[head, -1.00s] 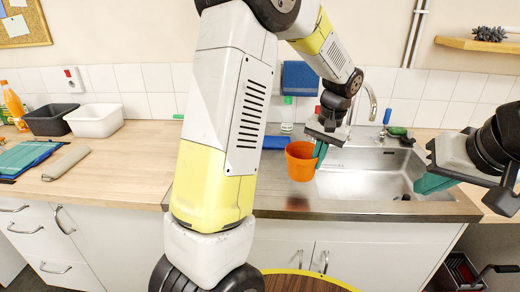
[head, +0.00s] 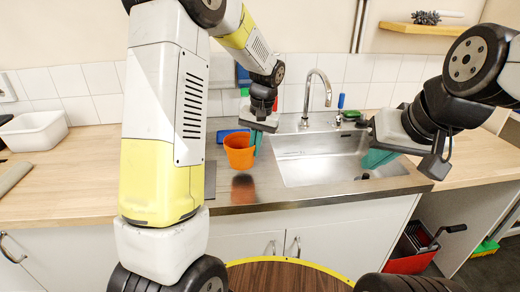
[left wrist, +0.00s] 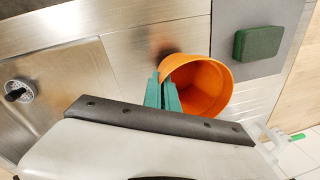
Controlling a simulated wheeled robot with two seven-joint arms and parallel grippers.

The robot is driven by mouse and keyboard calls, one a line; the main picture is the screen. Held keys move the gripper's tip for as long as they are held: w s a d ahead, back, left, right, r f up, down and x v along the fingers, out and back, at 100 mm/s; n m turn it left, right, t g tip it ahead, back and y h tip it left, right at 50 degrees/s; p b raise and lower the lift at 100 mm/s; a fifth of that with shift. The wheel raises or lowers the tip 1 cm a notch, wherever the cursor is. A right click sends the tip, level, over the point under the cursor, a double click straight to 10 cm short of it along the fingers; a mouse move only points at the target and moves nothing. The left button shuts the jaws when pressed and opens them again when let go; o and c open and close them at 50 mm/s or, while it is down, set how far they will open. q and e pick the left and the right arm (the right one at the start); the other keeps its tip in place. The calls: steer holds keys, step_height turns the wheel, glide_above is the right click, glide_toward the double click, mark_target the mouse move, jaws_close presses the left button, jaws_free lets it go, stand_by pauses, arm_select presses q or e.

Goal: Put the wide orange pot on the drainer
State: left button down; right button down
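The wide orange pot (head: 239,152) is upright in the head view, just left of the sink. Its orange reflection shows below it on the steel drainer (head: 222,178), with a gap between, so it seems held above the steel. My left gripper (head: 258,138) is at the pot's right side. In the left wrist view its teal fingers (left wrist: 162,95) close on the rim of the pot (left wrist: 205,85), one inside and one outside. The pot looks empty. My right gripper (head: 376,158) is over the right part of the sink with nothing seen in it; its finger gap is not clear.
The steel sink (head: 325,165) with its tap (head: 318,85) lies right of the pot. A green sponge (left wrist: 257,43) lies on a grey surface beside the pot in the left wrist view. A white tub (head: 33,131) stands at far left.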

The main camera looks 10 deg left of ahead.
mark_target(252, 165)
arm_select(q)
steer(key=shift+w+a+f, duration=0.1)
steer(key=shift+a, duration=0.15)
steer(key=shift+f, duration=1.7)
steer(key=shift+f, duration=0.15)
steer(key=c, duration=1.7)
jaws_free()
